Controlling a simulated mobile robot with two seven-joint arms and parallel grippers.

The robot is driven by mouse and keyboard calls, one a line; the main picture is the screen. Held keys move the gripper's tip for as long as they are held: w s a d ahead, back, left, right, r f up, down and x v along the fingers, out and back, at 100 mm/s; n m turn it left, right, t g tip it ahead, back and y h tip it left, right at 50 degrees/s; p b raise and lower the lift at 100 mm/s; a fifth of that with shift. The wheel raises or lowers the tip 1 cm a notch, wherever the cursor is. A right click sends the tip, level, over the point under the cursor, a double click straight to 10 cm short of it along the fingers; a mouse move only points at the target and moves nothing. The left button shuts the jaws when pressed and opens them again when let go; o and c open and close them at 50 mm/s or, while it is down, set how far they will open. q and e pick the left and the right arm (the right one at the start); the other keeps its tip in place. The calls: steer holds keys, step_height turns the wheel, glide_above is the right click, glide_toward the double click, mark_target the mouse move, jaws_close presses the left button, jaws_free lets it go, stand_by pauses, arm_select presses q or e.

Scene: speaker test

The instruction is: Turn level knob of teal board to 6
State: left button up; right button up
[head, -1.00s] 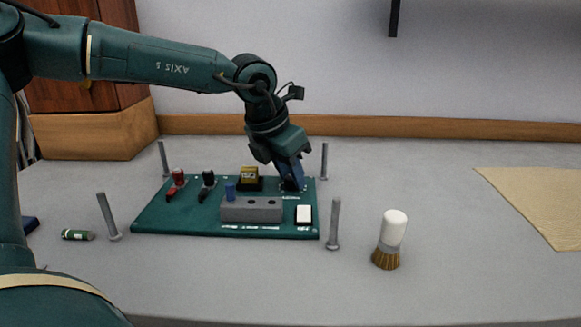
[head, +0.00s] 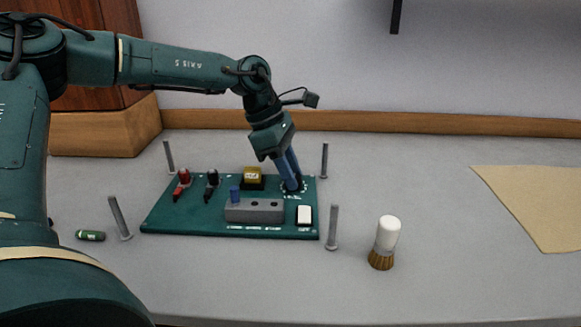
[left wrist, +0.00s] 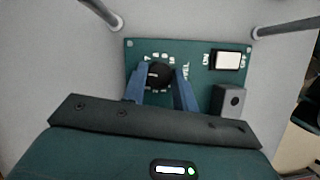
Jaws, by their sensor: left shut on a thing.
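The teal board (head: 180,222) lies flat on the table between several grey posts. Its level knob (left wrist: 158,75) is round and black, with a ring of printed marks around it, in the left wrist view. The number at its pointer is too small to read. My left gripper (head: 292,188) reaches down to the board's back right part. Its blue fingers (left wrist: 160,86) stand on both sides of the knob and are shut on it. In the head view the fingers hide most of the knob. My right gripper is not in view.
The board also carries a grey block (head: 254,211), a white switch (head: 304,215), a yellow part (head: 253,176) and red and black clips. A brush (head: 384,243) stands at right, a green battery (head: 90,235) lies at left. Grey posts (head: 332,228) rise near the corners.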

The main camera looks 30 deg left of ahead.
arm_select(q)
steer(key=shift+w+m+g, duration=0.1)
steer(key=shift+m+g, duration=0.5)
steer(key=shift+m, duration=0.9)
steer(key=o, duration=1)
